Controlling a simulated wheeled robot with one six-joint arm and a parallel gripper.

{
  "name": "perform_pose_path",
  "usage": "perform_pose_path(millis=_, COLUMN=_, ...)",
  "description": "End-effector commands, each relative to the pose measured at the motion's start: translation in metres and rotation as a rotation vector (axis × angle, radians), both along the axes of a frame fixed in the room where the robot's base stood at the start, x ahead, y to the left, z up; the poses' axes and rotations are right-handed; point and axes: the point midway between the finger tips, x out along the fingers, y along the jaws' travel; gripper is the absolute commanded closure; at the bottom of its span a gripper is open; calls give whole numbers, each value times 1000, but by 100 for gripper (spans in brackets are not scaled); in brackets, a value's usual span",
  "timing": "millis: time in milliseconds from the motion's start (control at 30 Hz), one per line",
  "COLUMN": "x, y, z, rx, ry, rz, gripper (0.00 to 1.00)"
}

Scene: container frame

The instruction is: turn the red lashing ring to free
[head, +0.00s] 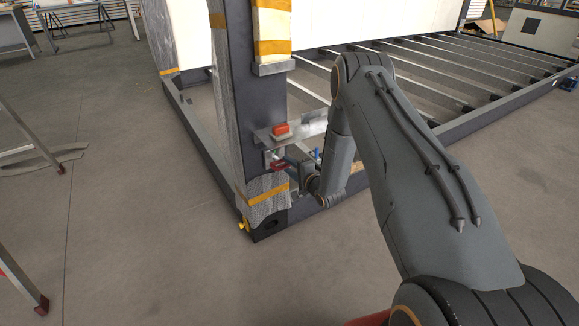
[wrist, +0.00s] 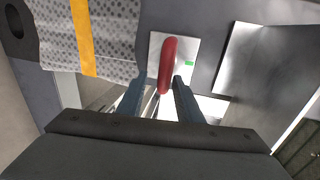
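The red lashing ring (wrist: 169,62) stands out from a pale plate (wrist: 187,48) on the dark post in the wrist view. It looks like a long, slightly tilted red loop seen nearly edge-on. In the head view the ring (head: 279,166) is a small red shape low on the post. My gripper (wrist: 160,78) has its two blue-grey fingers on either side of the ring's near end. A gap shows at the left finger; the right finger is close, and I cannot tell whether it touches. A green mark (wrist: 189,63) is on the plate right of the ring.
The dark post (head: 258,105) is partly wrapped in grey padding with yellow tape (wrist: 83,38). A metal panel (wrist: 262,58) is right of the ring.

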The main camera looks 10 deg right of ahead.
Motion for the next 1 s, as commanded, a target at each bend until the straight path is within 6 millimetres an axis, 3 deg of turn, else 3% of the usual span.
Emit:
perform_pose_path(millis=233, x=-8, y=-1, z=4, rx=0, ry=-1, rz=2, gripper=67)
perform_pose_path(millis=700, x=-68, y=-23, z=16, rx=0, ry=-1, rz=-2, gripper=67)
perform_pose_path(millis=1000, x=-73, y=-24, z=16, rx=0, ry=-1, rz=-1, gripper=67)
